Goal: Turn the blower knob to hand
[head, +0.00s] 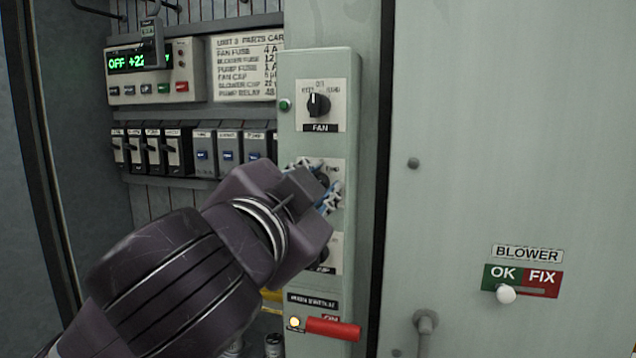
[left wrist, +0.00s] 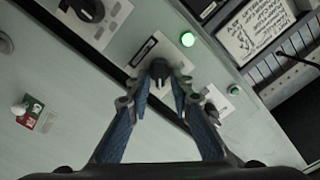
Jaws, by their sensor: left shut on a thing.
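The blower knob (head: 323,179) is the middle knob of the pale green switch panel (head: 345,110). Only a dark part of it shows, and its label is hidden behind my gripper. My left gripper (head: 322,188) reaches in from the lower left and is shut on this knob, with its fingertips at the plate. In the left wrist view its two blue-grey fingers (left wrist: 158,92) point at the panel, and a black knob shows beyond and between them. The way the blower knob points cannot be read. My right gripper is out of view.
The fan knob (head: 318,104) sits above, beside a green lamp (head: 285,104). A lower knob (head: 322,256) is partly covered. The red isolator handle (head: 332,329) is at the panel bottom. The blower OK/FIX slider (head: 505,294) is on the door, at OK. The display reads OFF.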

